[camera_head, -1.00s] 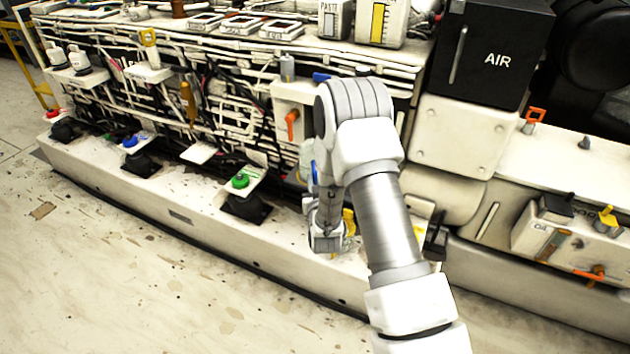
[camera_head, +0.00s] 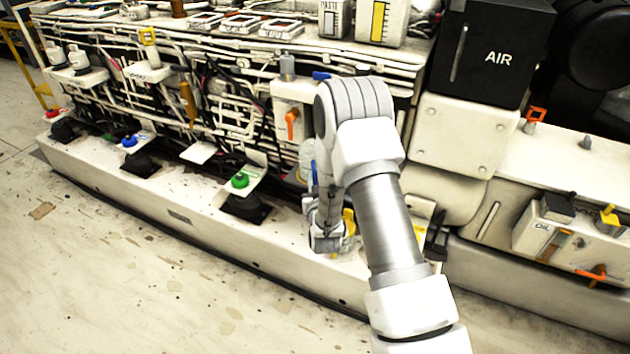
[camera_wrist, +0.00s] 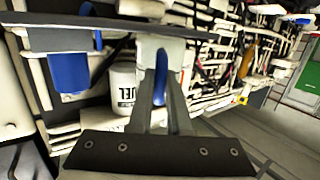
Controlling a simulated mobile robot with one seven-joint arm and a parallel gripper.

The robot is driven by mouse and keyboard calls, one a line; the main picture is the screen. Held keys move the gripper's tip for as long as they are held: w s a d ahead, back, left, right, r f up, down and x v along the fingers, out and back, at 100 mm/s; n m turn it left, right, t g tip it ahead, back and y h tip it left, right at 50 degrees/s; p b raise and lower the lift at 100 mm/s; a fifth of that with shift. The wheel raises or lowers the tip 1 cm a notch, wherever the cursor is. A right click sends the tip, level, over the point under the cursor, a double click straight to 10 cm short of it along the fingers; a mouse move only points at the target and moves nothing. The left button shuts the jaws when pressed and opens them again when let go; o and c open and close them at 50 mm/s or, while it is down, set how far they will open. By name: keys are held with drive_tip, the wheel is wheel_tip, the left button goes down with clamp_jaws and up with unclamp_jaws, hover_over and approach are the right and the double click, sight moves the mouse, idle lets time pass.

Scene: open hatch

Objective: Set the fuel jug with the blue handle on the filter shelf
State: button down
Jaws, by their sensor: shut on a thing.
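The pale fuel jug (camera_head: 306,160) shows partly behind my forearm in the head view, with its blue handle (camera_head: 315,173) at its right. In the wrist view the blue handle (camera_wrist: 160,68) lies between my fingertips, against a pale body (camera_wrist: 150,45). My gripper (camera_wrist: 160,82) is shut on this handle. It also shows in the head view (camera_head: 318,196), low beside the rack and partly hidden by my arm. A white cylinder (camera_wrist: 122,90) with part of a "FUEL" label stands just left of the fingers. I cannot tell which surface is the filter shelf.
A white bracket with an orange lever (camera_head: 291,122) sits above the jug. A green-capped item (camera_head: 240,181) stands left on the lower ledge. A black AIR box (camera_head: 490,55) and an OIL box (camera_head: 545,230) are at right. The floor in front is open.

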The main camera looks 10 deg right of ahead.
drive_tip(key=shift+f, duration=0.1)
drive_tip(key=shift+c, duration=1.1)
unclamp_jaws()
drive_tip(key=shift+s, duration=0.1)
drive_tip(key=s, duration=0.6)
drive_tip(key=shift+s+a+r, duration=0.3)
drive_tip(key=shift+s+r, duration=0.05)
drive_tip(key=shift+r, duration=0.1)
drive_tip(key=shift+s, duration=0.1)
